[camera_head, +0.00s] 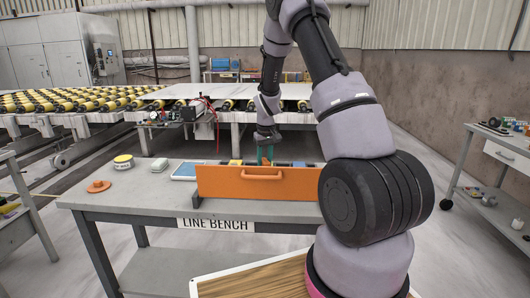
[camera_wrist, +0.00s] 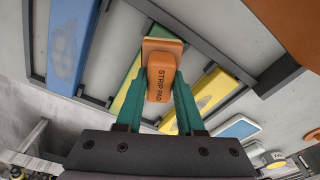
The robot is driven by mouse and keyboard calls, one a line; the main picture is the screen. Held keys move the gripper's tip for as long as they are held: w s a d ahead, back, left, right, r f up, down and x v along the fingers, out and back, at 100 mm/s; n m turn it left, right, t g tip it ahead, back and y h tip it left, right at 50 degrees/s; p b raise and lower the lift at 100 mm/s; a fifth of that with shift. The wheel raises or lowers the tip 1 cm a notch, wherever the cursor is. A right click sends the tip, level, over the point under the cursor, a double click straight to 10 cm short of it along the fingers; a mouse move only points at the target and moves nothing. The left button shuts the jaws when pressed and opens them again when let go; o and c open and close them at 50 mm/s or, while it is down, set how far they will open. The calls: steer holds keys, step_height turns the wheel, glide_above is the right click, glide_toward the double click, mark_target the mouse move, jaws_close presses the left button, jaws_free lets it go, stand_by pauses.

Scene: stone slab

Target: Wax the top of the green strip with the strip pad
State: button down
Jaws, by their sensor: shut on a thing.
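My gripper (camera_wrist: 160,112) has teal fingers and is shut on the orange strip pad (camera_wrist: 160,82), whose label reads STRIP PAD. The pad is over the green strip (camera_wrist: 129,84) and hides part of it. I cannot tell whether the pad touches the strip. In the wrist view a blue strip (camera_wrist: 68,45) lies to the left and a yellow strip (camera_wrist: 212,92) to the right, each with a paler patch. In the head view my gripper (camera_head: 266,153) is behind an orange panel, which hides the green strip and most of the pad.
The orange panel (camera_head: 225,185) with a handle stands along the front of the grey line bench (camera_head: 140,198). Dark rails frame the strips.

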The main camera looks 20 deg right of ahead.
mark_target(264, 160)
steer(key=shift+r, duration=2.2)
steer(key=shift+d, duration=0.1)
